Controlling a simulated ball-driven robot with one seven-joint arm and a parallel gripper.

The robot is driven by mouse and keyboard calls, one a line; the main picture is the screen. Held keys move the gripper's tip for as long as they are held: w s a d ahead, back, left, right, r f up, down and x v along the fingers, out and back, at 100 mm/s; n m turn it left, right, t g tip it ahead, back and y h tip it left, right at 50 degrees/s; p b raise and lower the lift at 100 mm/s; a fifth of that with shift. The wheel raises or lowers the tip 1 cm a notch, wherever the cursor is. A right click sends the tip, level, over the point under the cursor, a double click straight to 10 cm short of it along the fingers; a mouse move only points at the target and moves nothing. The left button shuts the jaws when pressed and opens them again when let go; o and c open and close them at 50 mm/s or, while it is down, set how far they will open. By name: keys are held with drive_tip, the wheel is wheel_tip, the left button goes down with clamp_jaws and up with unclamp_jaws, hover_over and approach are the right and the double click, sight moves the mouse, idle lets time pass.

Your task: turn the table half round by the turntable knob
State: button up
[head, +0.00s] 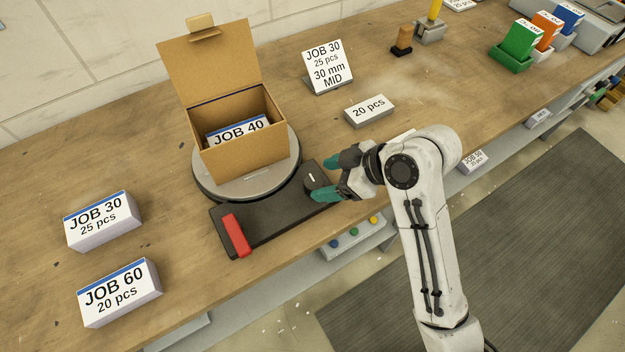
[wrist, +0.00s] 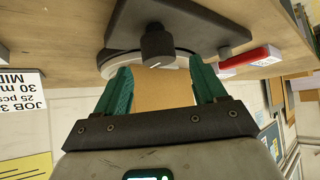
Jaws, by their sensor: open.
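The turntable (head: 208,187) is a round grey disc on the wooden bench, with an open cardboard box (head: 246,157) standing on it. Its black base (head: 275,222) reaches toward the bench's front edge. The dark turntable knob (head: 313,182), with a white mark, stands at the base's right end. It also shows in the wrist view (wrist: 157,42) as a short dark cylinder. My gripper (head: 327,178) has teal fingers, open, at the knob. In the wrist view my gripper (wrist: 163,70) has the knob between and slightly beyond its fingertips; contact cannot be told.
A red lever (head: 236,236) sits at the base's left end. A JOB 40 stack (head: 237,131) is in the box. JOB 30 (head: 102,220) and JOB 60 (head: 119,291) stacks lie at left. A 20 pcs block (head: 369,111) and JOB 30 sign (head: 328,66) stand behind my gripper.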

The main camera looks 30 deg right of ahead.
sight(315, 181)
drive_tip(key=shift+x, duration=2.35)
drive_tip(key=c, duration=1)
drive_tip(key=shift+r+p, duration=0.15)
drive_tip(key=shift+p, duration=0.3)
drive_tip(key=shift+n+y, duration=0.3)
drive_tip(key=shift+n, duration=0.2)
drive_tip(key=o, duration=1)
